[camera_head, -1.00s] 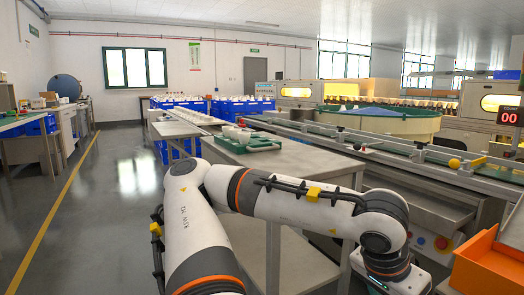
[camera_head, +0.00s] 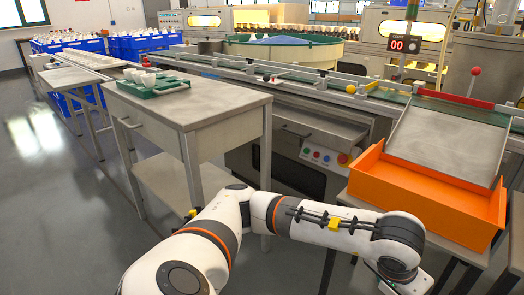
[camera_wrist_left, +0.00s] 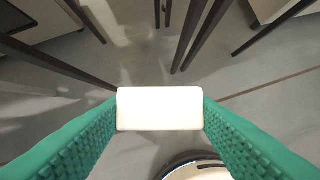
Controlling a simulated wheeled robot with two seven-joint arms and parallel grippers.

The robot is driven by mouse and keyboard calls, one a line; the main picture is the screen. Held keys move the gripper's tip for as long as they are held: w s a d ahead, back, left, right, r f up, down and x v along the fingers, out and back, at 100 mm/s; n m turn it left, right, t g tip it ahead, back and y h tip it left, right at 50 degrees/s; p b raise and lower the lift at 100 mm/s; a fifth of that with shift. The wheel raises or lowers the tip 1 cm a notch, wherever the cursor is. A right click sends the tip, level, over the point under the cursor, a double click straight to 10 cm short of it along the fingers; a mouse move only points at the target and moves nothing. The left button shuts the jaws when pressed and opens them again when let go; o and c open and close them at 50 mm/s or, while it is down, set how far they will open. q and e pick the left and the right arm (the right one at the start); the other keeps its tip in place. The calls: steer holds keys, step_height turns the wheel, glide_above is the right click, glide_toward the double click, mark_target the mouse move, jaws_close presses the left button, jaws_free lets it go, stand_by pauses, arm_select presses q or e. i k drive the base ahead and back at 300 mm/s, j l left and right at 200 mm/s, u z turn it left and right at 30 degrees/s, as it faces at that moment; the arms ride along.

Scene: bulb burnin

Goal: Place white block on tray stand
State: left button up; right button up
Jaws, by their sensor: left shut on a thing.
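The white block (camera_wrist_left: 160,108) is between the green ridged fingers of my left gripper (camera_wrist_left: 160,115) in the left wrist view, above the floor. The gripper is shut on it, with the block's pale face toward the camera. In the head view my left arm reaches to the lower right, and its fingers and the block are not visible there. A green tray (camera_head: 174,90) with white cups lies on a grey metal table (camera_head: 215,100) left of centre. I cannot tell which thing is the tray stand. My right gripper is not in view.
An orange bin (camera_head: 430,192) and a sloped metal plate (camera_head: 445,143) stand at the right, close to my left wrist. A conveyor (camera_head: 290,82) runs behind the table. The tabletop is clear in front of the tray. Table legs show around the block in the wrist view.

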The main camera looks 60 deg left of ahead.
mark_target(219, 99)
steer(key=k+j, duration=0.15)
steer(key=j, duration=0.2)
steer(key=k+j, duration=0.1)
steer(key=j, duration=0.25)
steer(key=k+j, duration=0.15)
steer(key=j, duration=0.2)
steer(key=k+j+u, duration=0.1)
steer(key=j, duration=0.25)
steer(key=k+j, duration=0.15)
steer(key=j, duration=0.2)
steer(key=k+j, duration=0.15)
steer(key=j, duration=0.25)
steer(key=k+j, duration=0.1)
steer(key=j, duration=0.25)
